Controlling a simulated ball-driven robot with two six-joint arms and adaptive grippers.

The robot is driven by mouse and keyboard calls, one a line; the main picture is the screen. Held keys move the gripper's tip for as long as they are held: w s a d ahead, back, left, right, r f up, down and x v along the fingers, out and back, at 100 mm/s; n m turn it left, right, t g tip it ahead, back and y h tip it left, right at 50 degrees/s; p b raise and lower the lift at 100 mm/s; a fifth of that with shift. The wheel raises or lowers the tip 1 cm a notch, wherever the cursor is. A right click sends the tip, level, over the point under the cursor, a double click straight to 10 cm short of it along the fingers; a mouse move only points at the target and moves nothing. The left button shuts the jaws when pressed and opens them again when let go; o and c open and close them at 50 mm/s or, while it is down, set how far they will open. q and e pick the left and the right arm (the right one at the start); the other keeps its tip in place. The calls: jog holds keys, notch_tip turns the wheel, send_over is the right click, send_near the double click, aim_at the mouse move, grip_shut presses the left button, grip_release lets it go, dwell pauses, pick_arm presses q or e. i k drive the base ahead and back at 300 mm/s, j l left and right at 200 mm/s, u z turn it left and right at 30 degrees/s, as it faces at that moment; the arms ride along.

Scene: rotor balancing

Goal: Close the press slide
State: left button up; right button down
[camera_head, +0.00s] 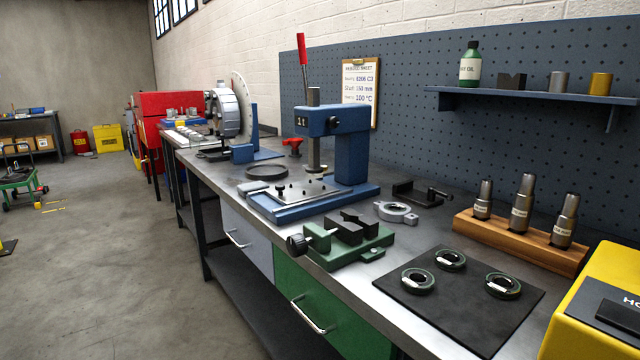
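The blue press (350,150) marked "1t" stands on the workbench in the middle of the head view. Its red-handled lever (302,58) points up, and its grey ram (313,152) hangs above the base. A light metal slide plate (292,194) with small dark knobs lies on the blue base (345,203). The plate appears to extend toward the bench's front left edge, out from under the ram; its exact travel cannot be told. Neither of my grippers is in view.
A green vise (345,243) stands in front of the press. A black mat (455,309) with ring bearings, a wooden block (520,243) with metal sleeves and a yellow box (600,300) are to the right. Open floor (110,260) lies left of the bench.

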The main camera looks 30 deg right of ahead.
aim_at(289, 194)
jog(key=i+j+z, duration=0.95)
jog(key=j, duration=0.25)
jog(key=k+l, duration=0.05)
jog(key=k, duration=0.05)
